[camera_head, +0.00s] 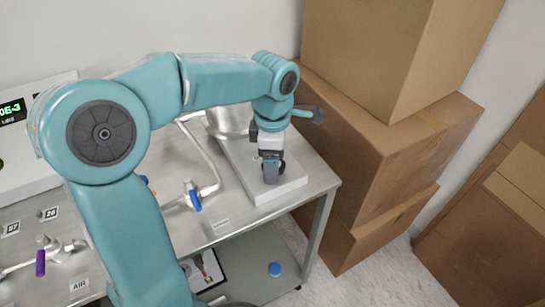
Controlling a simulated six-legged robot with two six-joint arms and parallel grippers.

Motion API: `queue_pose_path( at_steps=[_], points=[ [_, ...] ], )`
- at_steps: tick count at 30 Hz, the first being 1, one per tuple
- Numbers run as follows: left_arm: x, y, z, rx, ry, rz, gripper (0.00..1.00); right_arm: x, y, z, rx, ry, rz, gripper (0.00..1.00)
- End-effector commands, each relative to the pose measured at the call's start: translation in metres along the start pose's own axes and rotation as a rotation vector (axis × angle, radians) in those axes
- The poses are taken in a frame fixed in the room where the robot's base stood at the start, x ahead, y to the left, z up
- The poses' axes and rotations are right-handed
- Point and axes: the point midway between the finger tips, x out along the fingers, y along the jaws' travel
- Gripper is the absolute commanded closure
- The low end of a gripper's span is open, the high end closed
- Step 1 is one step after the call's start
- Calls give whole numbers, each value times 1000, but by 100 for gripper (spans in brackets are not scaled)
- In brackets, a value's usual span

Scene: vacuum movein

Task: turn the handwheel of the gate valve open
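My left arm reaches across the bench from the left, and its gripper (271,176) points down at the white block (282,192) at the bench's right end. The dark fingertips are small and partly merge with a dark round shape there; I cannot tell whether they are open, shut or touching it. I cannot make out the gate valve's handwheel for certain; my arm hides part of the bench and pipework. A silver metal part (227,121) shows behind the wrist. My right gripper is not in view.
A bent metal pipe (208,158) and blue-handled valve (195,198) stand on the bench (318,178). A purple-handled valve (40,262) is at lower left, a display unit (20,165) at far left. Stacked cardboard boxes (345,140) crowd the right. Floor (375,280) is clear at lower right.

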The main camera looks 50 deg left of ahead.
Motion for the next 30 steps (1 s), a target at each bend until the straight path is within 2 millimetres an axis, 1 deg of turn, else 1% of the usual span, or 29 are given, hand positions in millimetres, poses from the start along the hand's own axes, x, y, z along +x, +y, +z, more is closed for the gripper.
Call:
queue_pose_path(
  at_steps=[8,11,14,24,27,30],
  points=[
    [0,0,0,2,1,0,18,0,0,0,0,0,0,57],
    [-6,0,0,2,1,1,18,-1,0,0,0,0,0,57],
    [-22,1,0,2,-1,3,18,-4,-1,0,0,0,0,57],
    [-112,0,1,3,-2,4,18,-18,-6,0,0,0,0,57],
    [-134,0,1,2,-2,3,18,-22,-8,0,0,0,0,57],
    [-150,0,1,2,-1,2,18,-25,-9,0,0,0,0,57]
  ],
)
